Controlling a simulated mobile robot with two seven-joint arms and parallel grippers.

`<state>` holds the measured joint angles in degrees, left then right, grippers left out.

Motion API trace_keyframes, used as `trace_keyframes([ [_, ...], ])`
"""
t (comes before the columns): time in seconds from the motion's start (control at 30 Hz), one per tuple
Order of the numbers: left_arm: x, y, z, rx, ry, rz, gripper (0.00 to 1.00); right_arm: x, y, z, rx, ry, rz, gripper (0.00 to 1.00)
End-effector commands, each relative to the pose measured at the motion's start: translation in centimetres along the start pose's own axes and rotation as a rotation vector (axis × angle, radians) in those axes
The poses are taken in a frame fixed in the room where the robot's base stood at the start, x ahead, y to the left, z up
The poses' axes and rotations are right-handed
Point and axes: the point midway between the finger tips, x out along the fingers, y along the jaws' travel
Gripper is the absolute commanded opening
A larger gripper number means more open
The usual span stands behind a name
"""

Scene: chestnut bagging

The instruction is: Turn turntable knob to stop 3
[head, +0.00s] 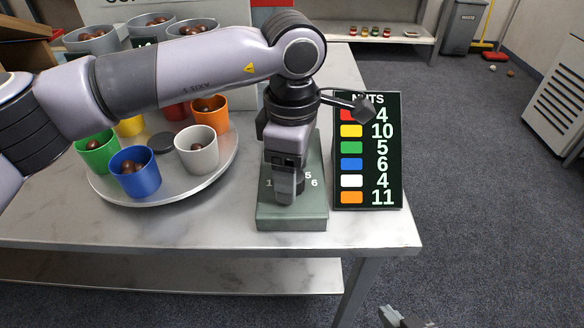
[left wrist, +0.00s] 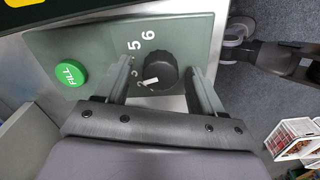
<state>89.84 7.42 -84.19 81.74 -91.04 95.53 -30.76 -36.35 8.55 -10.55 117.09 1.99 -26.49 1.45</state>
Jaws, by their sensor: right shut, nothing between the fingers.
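The black turntable knob (left wrist: 156,72) sits on the grey-green control box (head: 292,221), with a white pointer mark on its lower left side in the left wrist view. Digits 5 and 6 show above it; the smaller digits beside the pointer are partly hidden and hard to read. My left gripper (head: 287,192) points down over the box and hides the knob in the head view. In the left wrist view its open fingers (left wrist: 162,80) stand either side of the knob, with gaps. My right gripper (head: 405,318) is shut and empty at the bottom edge of the head view, beyond the table front.
The round turntable (head: 160,194) carries several coloured cups of nuts, with the blue cup (head: 134,174) and white cup (head: 197,150) in front. A green FILL button (left wrist: 70,73) is on the box. A NUTS sign (head: 368,150) stands right of it. The front table strip is clear.

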Motion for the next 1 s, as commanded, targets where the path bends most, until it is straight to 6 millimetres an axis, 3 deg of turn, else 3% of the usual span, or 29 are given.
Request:
trace_keyframes([
  [0.27, -0.2, 0.0, 0.0, 0.0, 0.002, -0.001, 0.67, 0.0, 0.0, 0.0, 0.0, -0.001, 0.0, 0.0],
  [0.7, -6.4, 0.0, 0.0, 0.0, 0.001, 0.0, 0.67, -0.5, 0.1, -0.5, -0.004, -0.003, 0.0, 0.0],
  [1.0, -7.1, 0.0, 0.0, 0.0, 0.001, -0.001, 0.67, -0.5, 0.1, -0.5, -0.005, -0.004, 0.0, 0.0],
])
